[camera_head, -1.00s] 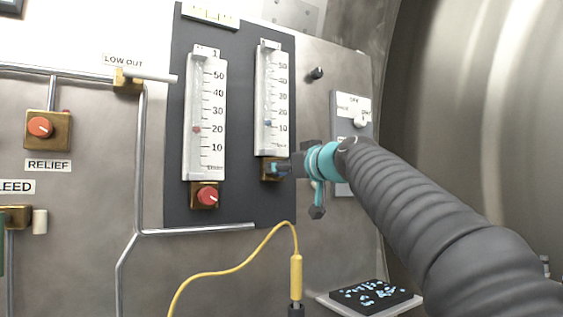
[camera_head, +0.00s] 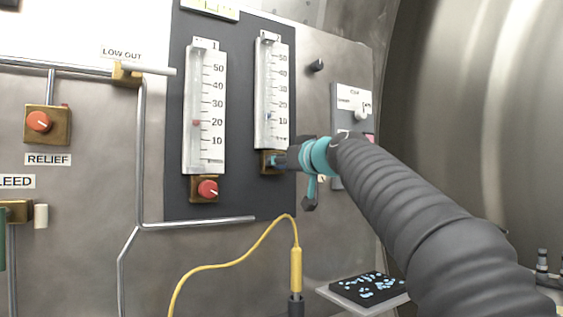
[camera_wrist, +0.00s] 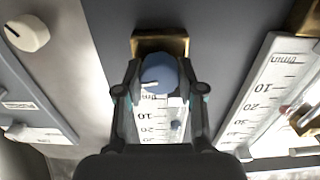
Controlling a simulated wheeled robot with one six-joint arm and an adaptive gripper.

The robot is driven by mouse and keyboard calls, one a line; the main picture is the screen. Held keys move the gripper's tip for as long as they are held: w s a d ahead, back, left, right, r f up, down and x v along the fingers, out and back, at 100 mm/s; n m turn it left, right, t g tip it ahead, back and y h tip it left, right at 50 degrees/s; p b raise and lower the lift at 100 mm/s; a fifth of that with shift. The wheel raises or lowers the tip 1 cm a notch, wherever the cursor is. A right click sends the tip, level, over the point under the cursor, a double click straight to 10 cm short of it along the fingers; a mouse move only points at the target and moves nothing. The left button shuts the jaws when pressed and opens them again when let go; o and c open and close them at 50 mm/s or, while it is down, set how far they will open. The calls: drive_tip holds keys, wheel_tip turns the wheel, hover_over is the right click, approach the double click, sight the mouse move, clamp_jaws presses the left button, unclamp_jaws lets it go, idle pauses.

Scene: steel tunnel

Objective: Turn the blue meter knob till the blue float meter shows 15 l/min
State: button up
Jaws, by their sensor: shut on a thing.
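The blue meter knob (camera_wrist: 158,74) sits on a brass block below the blue float meter (camera_head: 271,98). In the wrist view its white pointer mark points left. My gripper (camera_wrist: 160,82) is shut around the knob, one finger on each side. In the head view my gripper (camera_head: 286,160) reaches the block from the right and mostly covers the knob.
Left of it on the same dark panel is a red float meter (camera_head: 204,105) with its red knob (camera_head: 207,189). A switch plate (camera_head: 351,105) is to the right. A yellow cable (camera_head: 240,257) hangs below, and a small shelf (camera_head: 345,303) carries a dark speckled pad.

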drive_tip(key=shift+m, duration=0.8)
drive_tip(key=o, duration=1.1)
drive_tip(key=shift+o, duration=0.2)
drive_tip(key=v, duration=1.2)
